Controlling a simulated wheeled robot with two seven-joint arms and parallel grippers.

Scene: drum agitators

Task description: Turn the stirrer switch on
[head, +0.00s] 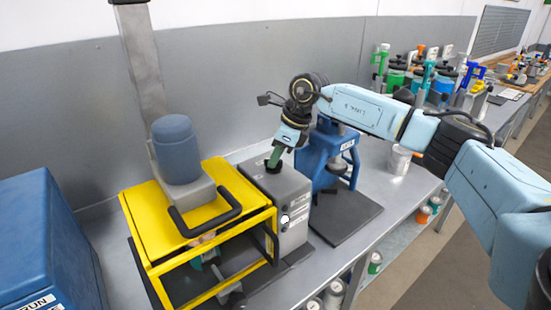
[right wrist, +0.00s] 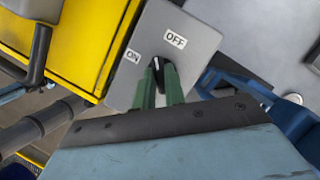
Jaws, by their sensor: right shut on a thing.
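A grey control box (head: 285,190) stands on the bench beside the yellow-framed agitator (head: 150,222). Its grey top, with ON and OFF labels, shows in the right wrist view (right wrist: 190,52). My right gripper (head: 275,158) reaches down to the top of this box. In the right wrist view its green fingers (right wrist: 159,80) are shut on the small black stirrer switch (right wrist: 156,64). The fingers hide most of the switch, and I cannot tell which way it leans. The ON label is left of the fingertips and the OFF label is above and to the right. My left gripper is out of view.
A blue stand (head: 325,150) with a dark base plate is close behind and right of the control box. A blue box (head: 45,245) stands at the left. The agitator's black handle (head: 205,222) juts forward near the control box. Several tins stand on the lower shelf.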

